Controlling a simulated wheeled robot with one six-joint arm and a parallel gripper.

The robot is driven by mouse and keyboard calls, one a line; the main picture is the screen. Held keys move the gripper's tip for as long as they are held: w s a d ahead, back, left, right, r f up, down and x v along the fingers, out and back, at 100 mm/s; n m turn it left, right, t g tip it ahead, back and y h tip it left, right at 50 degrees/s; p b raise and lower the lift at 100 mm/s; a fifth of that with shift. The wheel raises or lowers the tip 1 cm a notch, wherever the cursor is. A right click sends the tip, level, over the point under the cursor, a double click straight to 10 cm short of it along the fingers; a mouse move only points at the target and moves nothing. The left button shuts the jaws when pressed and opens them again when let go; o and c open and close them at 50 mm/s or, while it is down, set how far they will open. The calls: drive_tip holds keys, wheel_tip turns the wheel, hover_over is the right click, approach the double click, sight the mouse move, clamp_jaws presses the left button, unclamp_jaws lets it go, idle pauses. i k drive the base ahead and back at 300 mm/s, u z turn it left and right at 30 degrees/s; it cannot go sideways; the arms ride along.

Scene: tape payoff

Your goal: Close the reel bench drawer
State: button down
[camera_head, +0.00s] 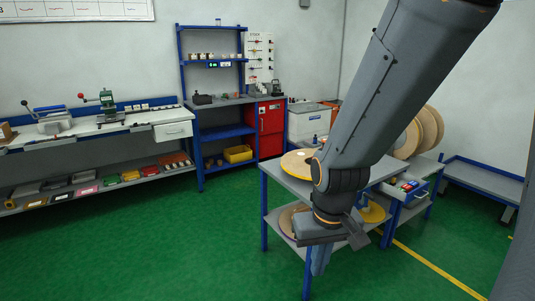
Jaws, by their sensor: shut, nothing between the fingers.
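The reel bench (375,171) has a grey top, blue legs and a lower shelf, with a flat reel (298,163) on top. An open blue-sided drawer (422,188) with small coloured items in it shows at the right, beside the bench top; I take it for the reel bench drawer. My arm crosses in front of the bench and hides part of it. My gripper (322,255) hangs low in front of the bench, left of the drawer and apart from it. It is shut and empty; its fingertips are hard to make out.
Large reels (428,127) stand behind the drawer. A low grey table (485,178) is at the far right. The green floor at front left is clear.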

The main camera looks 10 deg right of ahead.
sight(402, 178)
drive_tip(key=i, duration=0.75)
drive_tip(key=z, duration=2.55)
drive_tip(key=i, duration=1.65)
drive_tip(key=u, duration=1.5)
